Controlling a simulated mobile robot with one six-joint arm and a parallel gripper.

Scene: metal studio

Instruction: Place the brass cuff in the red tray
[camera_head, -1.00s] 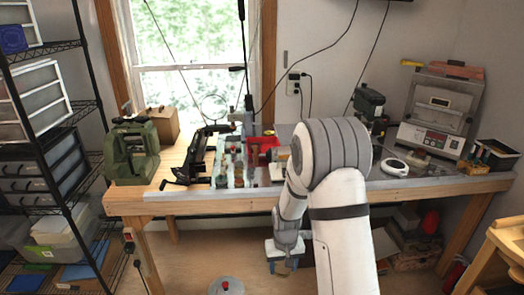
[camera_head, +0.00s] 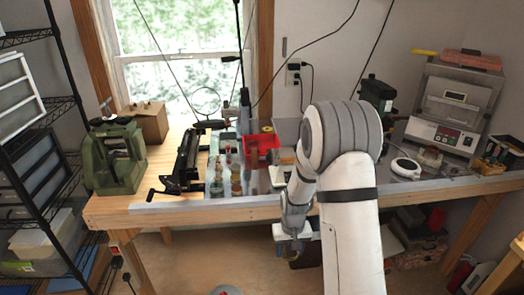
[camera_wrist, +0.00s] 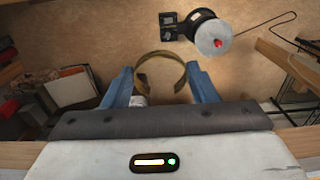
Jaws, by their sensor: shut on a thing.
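The brass cuff (camera_wrist: 141,70) is an open ring held between the two blue fingers of my gripper (camera_wrist: 160,88) in the wrist view. My gripper is shut on it, with the floor below. In the head view my gripper (camera_head: 293,250) hangs low in front of the bench's front edge; the cuff cannot be made out clearly there. The red tray (camera_head: 262,142) sits on the bench top toward the back, up and left of my gripper. My arm covers part of the bench to the tray's right.
The wooden bench (camera_head: 120,210) holds a green machine (camera_head: 117,158), a black tool (camera_head: 187,160) and several small bottles (camera_head: 235,182) left of the tray. A white round device (camera_head: 405,167) and an oven (camera_head: 452,105) stand right. A wire shelf (camera_head: 60,130) is at left.

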